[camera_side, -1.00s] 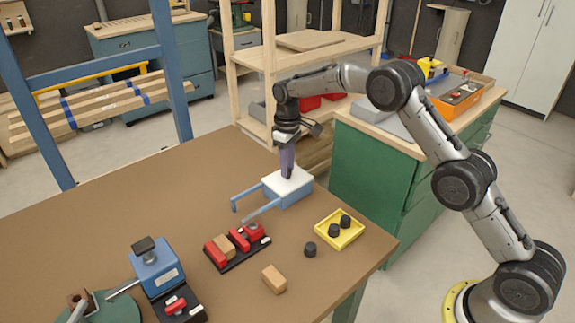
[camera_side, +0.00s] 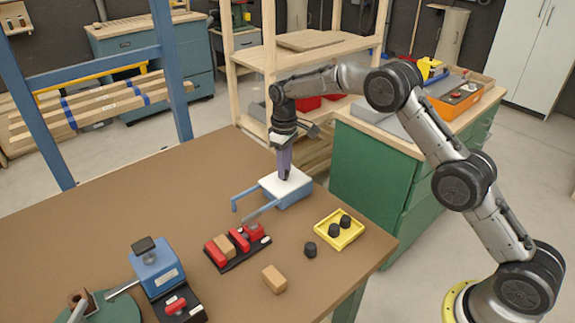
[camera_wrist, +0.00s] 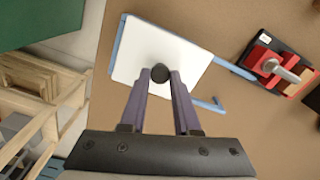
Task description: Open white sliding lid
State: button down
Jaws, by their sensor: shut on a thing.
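The white sliding lid (camera_side: 295,184) lies flat on top of a blue box (camera_side: 297,199) near the table's far right edge. The box has two blue rails (camera_side: 248,192) that reach out to the left. The lid also shows in the wrist view (camera_wrist: 187,66), with a round black knob (camera_wrist: 160,73) on it. My gripper (camera_side: 284,176) points down over the lid. In the wrist view its two purple fingers (camera_wrist: 160,80) are shut on the black knob. The lid seems to cover the box; its inside is hidden.
A black tray with red and tan blocks (camera_side: 236,247) sits just in front of the rails. A yellow tray (camera_side: 340,230) with black knobs, a loose black knob (camera_side: 310,249) and a tan block (camera_side: 274,279) lie closer. The table (camera_side: 150,205) left of the rails is clear.

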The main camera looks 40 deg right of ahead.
jog(key=a, duration=0.9)
jog(key=shift+a, duration=0.15)
jog(key=shift+r, duration=0.1)
jog(key=c, duration=0.6)
grip_release()
notch_tip(320, 180, up, 14)
jog(key=shift+f, duration=0.15)
